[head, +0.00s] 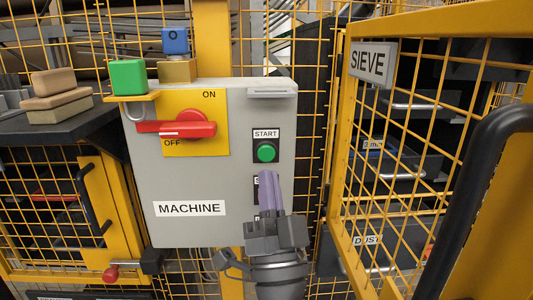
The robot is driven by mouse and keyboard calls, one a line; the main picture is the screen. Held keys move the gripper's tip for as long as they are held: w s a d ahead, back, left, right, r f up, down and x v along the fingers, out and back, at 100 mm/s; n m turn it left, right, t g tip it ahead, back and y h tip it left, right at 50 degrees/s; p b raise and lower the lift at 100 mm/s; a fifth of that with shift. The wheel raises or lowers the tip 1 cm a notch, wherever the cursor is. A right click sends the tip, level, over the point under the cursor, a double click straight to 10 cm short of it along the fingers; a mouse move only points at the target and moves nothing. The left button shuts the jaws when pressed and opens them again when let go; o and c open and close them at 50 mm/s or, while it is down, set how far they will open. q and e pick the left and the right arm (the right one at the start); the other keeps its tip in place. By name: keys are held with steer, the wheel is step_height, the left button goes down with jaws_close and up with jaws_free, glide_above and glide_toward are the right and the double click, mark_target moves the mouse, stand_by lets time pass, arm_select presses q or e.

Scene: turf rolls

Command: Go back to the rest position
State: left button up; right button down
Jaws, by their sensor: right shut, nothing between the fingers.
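My right gripper (269,190) is shut and empty, with its purple fingers pointing up. It is in front of the lower right part of the grey machine box (190,185) and hides part of the labels there. I cannot tell whether it touches the box. The green START button (265,152) is just above the fingertips. The red switch handle (185,125) lies roughly level on a yellow plate, between ON and OFF. My left gripper is not in view.
A yellow-framed mesh gate (345,150) with a SIEVE sign (374,64) stands close on the right. A dark shelf (60,128) at the left bears tan blocks (57,108). A green block (128,77) sits on a yellow ledge. A red-knobbed latch (111,273) is low at the left.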

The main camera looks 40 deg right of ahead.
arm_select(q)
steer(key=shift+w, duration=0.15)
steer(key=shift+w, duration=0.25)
